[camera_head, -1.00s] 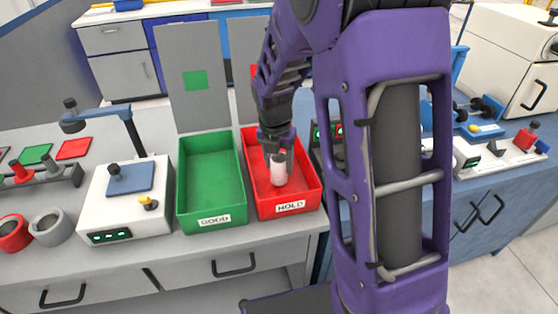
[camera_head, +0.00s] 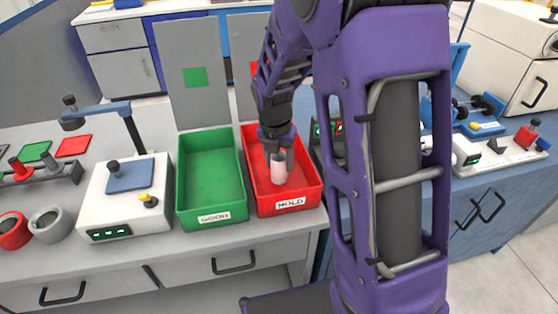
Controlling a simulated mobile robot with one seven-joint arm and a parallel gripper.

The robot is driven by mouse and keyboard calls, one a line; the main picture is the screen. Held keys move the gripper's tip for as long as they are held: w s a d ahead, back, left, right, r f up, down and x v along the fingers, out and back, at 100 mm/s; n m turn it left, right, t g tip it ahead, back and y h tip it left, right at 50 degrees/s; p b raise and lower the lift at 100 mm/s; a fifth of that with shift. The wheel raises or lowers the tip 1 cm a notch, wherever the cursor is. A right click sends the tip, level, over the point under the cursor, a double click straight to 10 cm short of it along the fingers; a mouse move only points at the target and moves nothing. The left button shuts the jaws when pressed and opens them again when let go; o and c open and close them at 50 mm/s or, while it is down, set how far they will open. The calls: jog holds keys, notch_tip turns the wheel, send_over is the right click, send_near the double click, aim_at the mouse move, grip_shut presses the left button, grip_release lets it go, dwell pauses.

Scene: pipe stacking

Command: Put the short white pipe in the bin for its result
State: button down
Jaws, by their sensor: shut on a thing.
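The short white pipe (camera_head: 278,172) stands upright inside the red bin labelled HOLD (camera_head: 290,205). My gripper (camera_head: 278,157) points down into this bin and is shut on the upper part of the pipe. The picture does not clearly show whether the pipe's lower end touches the bin floor. The green bin labelled GOOD (camera_head: 210,180) stands just left of the red bin and is empty.
A white test device (camera_head: 125,200) with a blue pad stands left of the green bin. Red and grey rings (camera_head: 48,222) lie at the far left. A grey panel with a green square (camera_head: 194,78) stands behind the bins. My arm hides much of the right side.

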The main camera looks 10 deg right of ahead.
jog(key=shift+f, duration=0.3)
jog(key=shift+c, duration=0.8)
grip_release()
notch_tip(320, 180, up, 17)
jog(key=s+a+p, duration=0.1)
jog(key=s+p, duration=0.1)
jog(key=p, duration=0.1)
jog(key=shift+s+a+r, duration=0.15)
jog(key=shift+a, duration=0.15)
